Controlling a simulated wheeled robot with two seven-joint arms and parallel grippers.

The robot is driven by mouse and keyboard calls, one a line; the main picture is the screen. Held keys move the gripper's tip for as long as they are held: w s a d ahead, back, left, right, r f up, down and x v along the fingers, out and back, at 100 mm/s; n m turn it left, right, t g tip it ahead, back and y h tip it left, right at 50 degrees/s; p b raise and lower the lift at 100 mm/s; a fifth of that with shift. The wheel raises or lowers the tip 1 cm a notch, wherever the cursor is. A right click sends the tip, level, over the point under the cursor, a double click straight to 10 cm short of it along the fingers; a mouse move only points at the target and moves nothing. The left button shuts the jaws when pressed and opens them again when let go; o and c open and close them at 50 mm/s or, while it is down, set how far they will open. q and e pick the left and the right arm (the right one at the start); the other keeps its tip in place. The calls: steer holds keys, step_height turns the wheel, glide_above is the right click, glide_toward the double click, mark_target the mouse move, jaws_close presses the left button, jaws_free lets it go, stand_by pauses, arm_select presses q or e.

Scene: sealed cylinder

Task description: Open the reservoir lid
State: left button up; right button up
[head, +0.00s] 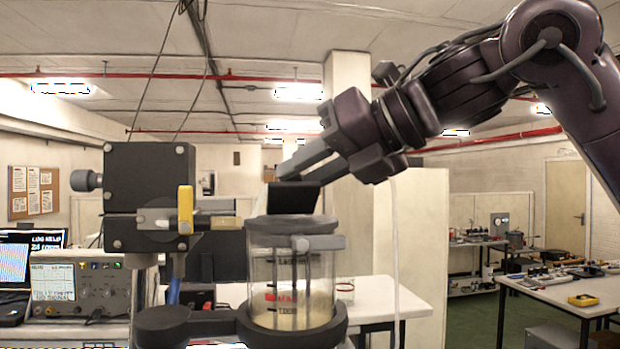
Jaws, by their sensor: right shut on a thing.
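The reservoir (262,275) is a clear upright cylinder with red and black markings and a pale layer at its bottom. It stands in a dark ring-shaped holder (190,325). A grey round rim or cover (270,223) sits at its top. A black flat piece (292,200), which looks like the lid or its tab, stands up above that top. I cannot tell whether it is joined to the rim. My right gripper (300,170) comes in from the upper right, with its fingers at the upper edge of the black piece, shut on it. My left gripper is not in view.
Left of the reservoir is a black block (150,185) with a knob and a yellow lever (185,208). An instrument (80,290) and a laptop (15,275) stand at far left. A white table (390,300) is behind; a pale hose hangs right of the reservoir.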

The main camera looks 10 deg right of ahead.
mark_target(299, 175)
steer(key=shift+w+r+m+g+h, duration=0.25)
steer(key=shift+w+m+g+h, duration=0.15)
steer(key=shift+w+m+g, duration=0.8)
steer(key=shift+w+g, duration=0.2)
steer(key=shift+g, duration=0.7)
steer(key=w+m+g, duration=0.1)
steer(key=w+g, duration=0.1)
steer(key=g, duration=0.1)
steer(key=shift+w+f+m, duration=0.15)
steer(key=shift+f+m, duration=0.25)
steer(key=shift+w+a+f+m+g, duration=0.15)
steer(key=shift+w+m+g, duration=0.1)
steer(key=shift+g, duration=0.25)
steer(key=shift+w+d+f+m+g, duration=0.1)
steer(key=shift+w+m+g, duration=0.1)
steer(key=shift+g, duration=0.3)
steer(key=shift+f, duration=0.1)
steer(key=o, duration=1)
steer(key=shift+a, duration=0.1)
steer(key=shift+c, duration=0.2)
steer(key=shift+r, duration=0.25)
